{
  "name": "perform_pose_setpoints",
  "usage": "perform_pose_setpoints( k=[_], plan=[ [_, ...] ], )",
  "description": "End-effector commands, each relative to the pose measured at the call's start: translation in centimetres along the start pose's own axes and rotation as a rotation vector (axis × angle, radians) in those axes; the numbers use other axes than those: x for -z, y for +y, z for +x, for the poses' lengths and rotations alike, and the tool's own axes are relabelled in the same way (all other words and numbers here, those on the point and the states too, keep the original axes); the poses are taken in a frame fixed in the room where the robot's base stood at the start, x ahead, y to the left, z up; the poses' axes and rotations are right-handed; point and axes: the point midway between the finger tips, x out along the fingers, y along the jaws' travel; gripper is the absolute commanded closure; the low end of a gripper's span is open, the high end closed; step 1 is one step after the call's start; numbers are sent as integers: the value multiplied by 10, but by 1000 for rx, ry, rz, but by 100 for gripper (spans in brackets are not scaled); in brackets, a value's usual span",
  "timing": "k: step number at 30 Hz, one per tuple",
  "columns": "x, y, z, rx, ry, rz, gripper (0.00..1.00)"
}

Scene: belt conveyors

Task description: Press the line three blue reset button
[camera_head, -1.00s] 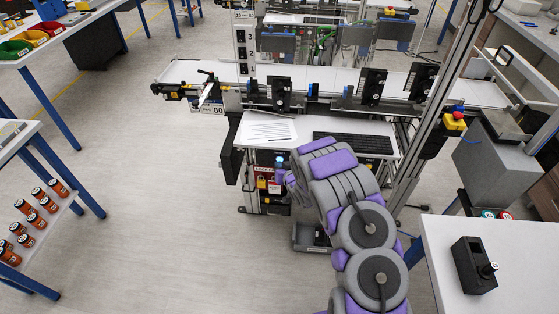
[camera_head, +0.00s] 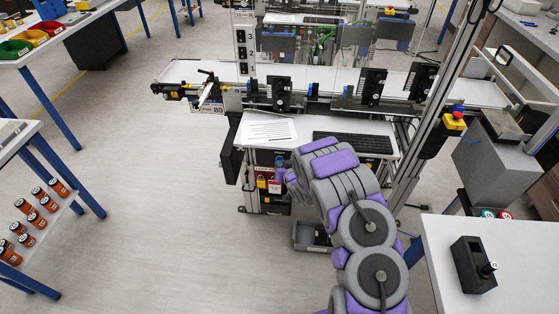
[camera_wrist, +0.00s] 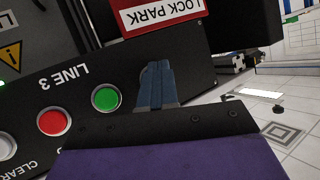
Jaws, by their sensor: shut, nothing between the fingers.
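The line three control panel (camera_wrist: 75,78) fills the left of the wrist view, upside down, with "LINE 3" printed on it. A green button (camera_wrist: 106,97), a red button (camera_wrist: 53,121) and a pale button (camera_wrist: 5,146) near the word "CLEAR" sit in a row. No blue reset button shows; the area behind my fingers is hidden. My gripper (camera_wrist: 157,68) is shut and empty, its blue-grey fingers in front of the panel, just right of the green button. I cannot tell whether the tips touch. In the head view my gripper (camera_head: 281,170) is under the station's desk edge.
The white desk (camera_head: 300,133) holds a paper and a keyboard (camera_head: 353,143). A grey bin (camera_head: 312,236) stands on the floor below. Open floor lies to the left.

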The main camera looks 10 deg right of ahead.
Motion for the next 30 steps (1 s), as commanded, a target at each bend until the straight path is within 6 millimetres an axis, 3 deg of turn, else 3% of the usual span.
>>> perform_pose_setpoints(
  k=[30],
  plan=[
    [-6,-6,-13,0,0,-1,100]
  ],
)
